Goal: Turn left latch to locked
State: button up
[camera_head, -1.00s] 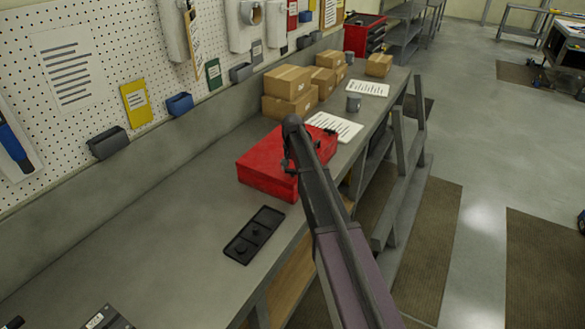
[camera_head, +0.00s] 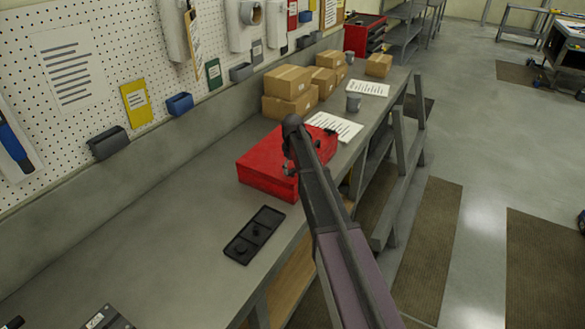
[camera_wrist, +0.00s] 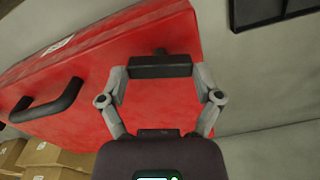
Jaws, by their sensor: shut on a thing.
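A red case (camera_head: 262,165) lies on the workbench, and its red face fills much of the wrist view (camera_wrist: 100,75). A dark carry handle (camera_wrist: 48,100) stands on it at the left of the wrist view. My gripper (camera_wrist: 160,67) is at the case, its dark fingertips together. A small dark knob-like piece (camera_wrist: 160,51), taken as the left latch, shows just beyond the fingertips. The fingers mostly cover it, so its turn angle cannot be read. In the head view my gripper (camera_head: 289,166) is at the near right part of the case, and the latch is hidden.
A black tray with recesses (camera_head: 272,214) lies on the bench in front of the case. Cardboard boxes (camera_head: 288,82), papers (camera_head: 335,127) and a grey mug (camera_head: 353,103) stand behind it. A pegboard wall (camera_head: 90,25) runs along the left. The left bench top is mostly clear.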

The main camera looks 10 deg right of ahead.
jog(key=shift+s+n, duration=0.1)
jog(key=shift+n, duration=1.6)
jog(key=o, duration=0.9)
jog(key=shift+m, duration=0.3)
